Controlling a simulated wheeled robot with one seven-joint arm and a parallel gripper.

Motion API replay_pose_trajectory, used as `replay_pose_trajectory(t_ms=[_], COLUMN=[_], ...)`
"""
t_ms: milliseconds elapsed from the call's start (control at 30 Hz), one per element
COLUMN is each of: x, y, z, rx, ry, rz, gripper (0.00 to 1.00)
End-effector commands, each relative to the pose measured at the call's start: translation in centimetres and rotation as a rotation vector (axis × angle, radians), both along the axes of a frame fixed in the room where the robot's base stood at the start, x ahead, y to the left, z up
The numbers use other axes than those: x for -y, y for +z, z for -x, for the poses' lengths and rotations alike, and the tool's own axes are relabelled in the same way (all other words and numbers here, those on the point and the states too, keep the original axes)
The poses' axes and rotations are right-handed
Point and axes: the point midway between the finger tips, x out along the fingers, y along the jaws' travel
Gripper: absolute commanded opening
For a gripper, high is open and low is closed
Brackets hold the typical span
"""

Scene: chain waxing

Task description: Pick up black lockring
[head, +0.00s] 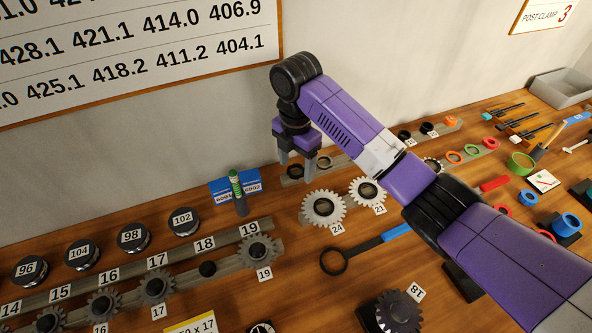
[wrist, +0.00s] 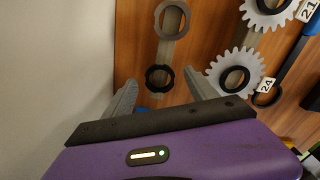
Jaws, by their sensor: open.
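A black lockring (wrist: 149,81) lies flat on a grey strip on the wooden bench, and it also shows beneath my gripper in the head view (head: 295,177). My gripper (wrist: 161,77) is open and empty, pointing down, and it also shows in the head view (head: 296,166). In the wrist view its fingers lie on either side of the black lockring, with the ring apparently just beyond the tips. Whether the fingertips touch the bench or strip I cannot tell. A grey ring (wrist: 160,20) lies further along the same strip.
A toothed cog (head: 310,210) marked 24 and another (head: 356,190) marked 21 lie close by. The wall rises behind. More black rings (head: 404,139) lie further right.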

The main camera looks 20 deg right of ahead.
Motion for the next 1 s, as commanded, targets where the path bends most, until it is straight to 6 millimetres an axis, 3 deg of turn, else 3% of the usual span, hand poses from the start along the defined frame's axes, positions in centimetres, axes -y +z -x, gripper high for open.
replay_pose_trajectory(t_ms=[533, 833, 1000], x=[-0.02, -0.02, -0.01], y=[-0.37, -0.36, -0.35], z=[0.01, 0.01, 0.00], rx=[0.000, 0.000, 0.000], ry=[0.000, 0.000, 0.000], rz=[-0.001, 0.000, 0.000], gripper=[0.65, 0.06, 0.03])
